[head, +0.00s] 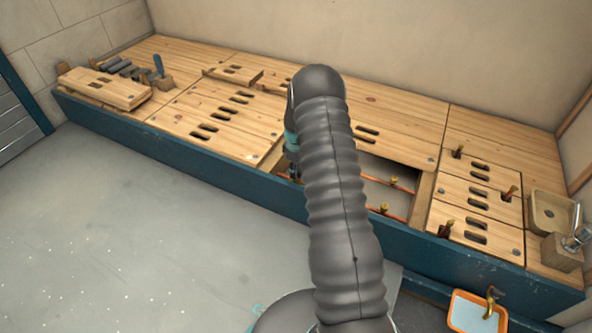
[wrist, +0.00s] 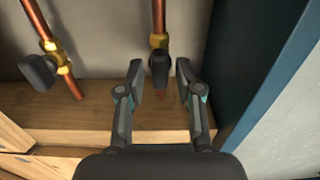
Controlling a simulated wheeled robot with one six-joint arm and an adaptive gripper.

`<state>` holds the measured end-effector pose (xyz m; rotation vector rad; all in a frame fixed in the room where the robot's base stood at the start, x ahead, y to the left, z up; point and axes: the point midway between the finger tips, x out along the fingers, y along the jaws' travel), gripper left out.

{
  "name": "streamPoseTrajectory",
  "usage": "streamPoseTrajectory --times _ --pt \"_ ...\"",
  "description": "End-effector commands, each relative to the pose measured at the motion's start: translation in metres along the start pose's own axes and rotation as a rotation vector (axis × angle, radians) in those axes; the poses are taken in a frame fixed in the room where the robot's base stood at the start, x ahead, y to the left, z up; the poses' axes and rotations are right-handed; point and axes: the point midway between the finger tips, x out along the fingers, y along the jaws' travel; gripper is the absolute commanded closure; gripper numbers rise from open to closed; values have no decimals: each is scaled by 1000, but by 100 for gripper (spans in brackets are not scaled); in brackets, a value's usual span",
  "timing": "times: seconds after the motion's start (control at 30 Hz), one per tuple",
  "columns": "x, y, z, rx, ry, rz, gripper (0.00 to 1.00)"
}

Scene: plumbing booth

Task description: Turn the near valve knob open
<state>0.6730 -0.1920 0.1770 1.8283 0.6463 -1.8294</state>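In the wrist view, a dark valve knob (wrist: 160,70) sits on a brass fitting of a copper pipe (wrist: 159,14), on the side nearer the blue bench panel. My gripper (wrist: 159,80) is open. Its two fingers stand on either side of this knob, with a visible gap on each side. A second dark knob (wrist: 40,71) on another copper pipe (wrist: 38,18) with brass fittings lies further left. In the head view my grey arm covers most of the gripper and hides both knobs.
The bench's blue front panel (wrist: 268,70) rises close on the right. A wooden board (wrist: 95,110) lies below the pipes. In the head view, an open compartment (head: 385,170) shows pipes with brass fittings (head: 395,181). An orange-rimmed basin (head: 475,312) stands at the lower right. Floor at left is clear.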

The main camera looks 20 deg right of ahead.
Motion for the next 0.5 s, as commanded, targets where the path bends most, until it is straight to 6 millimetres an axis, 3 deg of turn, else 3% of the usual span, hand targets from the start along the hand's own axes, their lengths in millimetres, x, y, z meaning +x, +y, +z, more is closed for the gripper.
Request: streamPoseTrajectory --times 0.33,0.5 --pt "-3 0 0 2 1 1 57" --pt "-22 1 0 2 2 2 57"
